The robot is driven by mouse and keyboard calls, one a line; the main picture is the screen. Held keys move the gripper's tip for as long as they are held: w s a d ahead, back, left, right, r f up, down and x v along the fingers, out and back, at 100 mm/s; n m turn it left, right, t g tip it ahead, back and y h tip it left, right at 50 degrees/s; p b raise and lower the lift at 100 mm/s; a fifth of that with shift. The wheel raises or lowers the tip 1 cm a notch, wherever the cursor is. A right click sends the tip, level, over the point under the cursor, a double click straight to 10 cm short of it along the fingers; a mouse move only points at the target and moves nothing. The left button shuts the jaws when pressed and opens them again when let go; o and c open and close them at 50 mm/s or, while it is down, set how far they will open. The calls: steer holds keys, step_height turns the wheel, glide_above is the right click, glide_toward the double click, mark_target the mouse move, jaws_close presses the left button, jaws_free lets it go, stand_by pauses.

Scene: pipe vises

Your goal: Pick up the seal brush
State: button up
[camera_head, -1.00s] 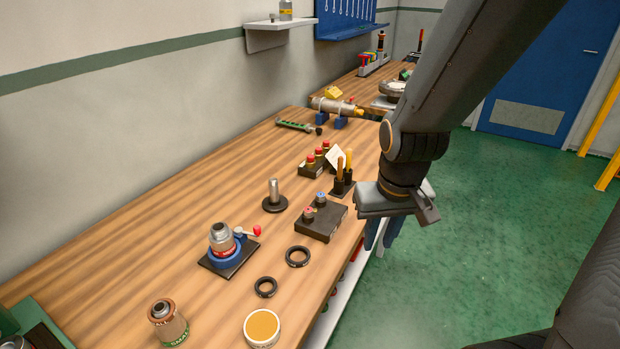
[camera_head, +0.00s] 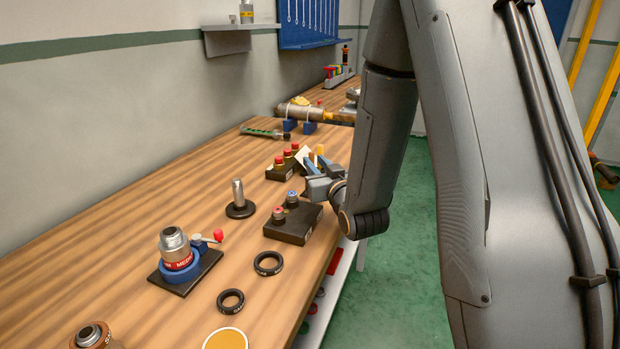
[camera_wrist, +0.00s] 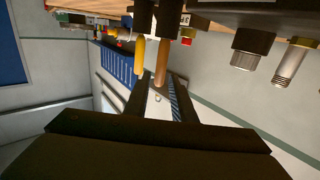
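Two slim handles, one yellow (camera_wrist: 139,57) and one orange-brown (camera_wrist: 162,62), stand side by side in a black holder (camera_wrist: 143,16). The wrist view shows them upside down. I cannot tell which belongs to the seal brush; their lower ends are hidden in the holder. In the head view the yellow top of a handle (camera_head: 320,149) shows just behind my gripper (camera_head: 312,172), which covers most of the holder. In the wrist view my gripper (camera_wrist: 160,78) is open, its two dark fingers pointing at the handles. Nothing is clearly held between them.
A black block with red-capped bottles (camera_head: 283,165) and a white card (camera_head: 302,155) stand close by. A black block with two small knobbed parts (camera_head: 293,224) sits in front. A metal post (camera_head: 239,197), black rings (camera_head: 268,263) and a blue-based fitting (camera_head: 180,262) are nearer.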

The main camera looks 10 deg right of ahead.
steer(key=shift+w+r, duration=0.15)
steer(key=shift+w, duration=0.35)
steer(key=w+p, duration=0.2)
steer(key=w, duration=0.5)
steer(key=shift+a, duration=0.35)
jaws_close()
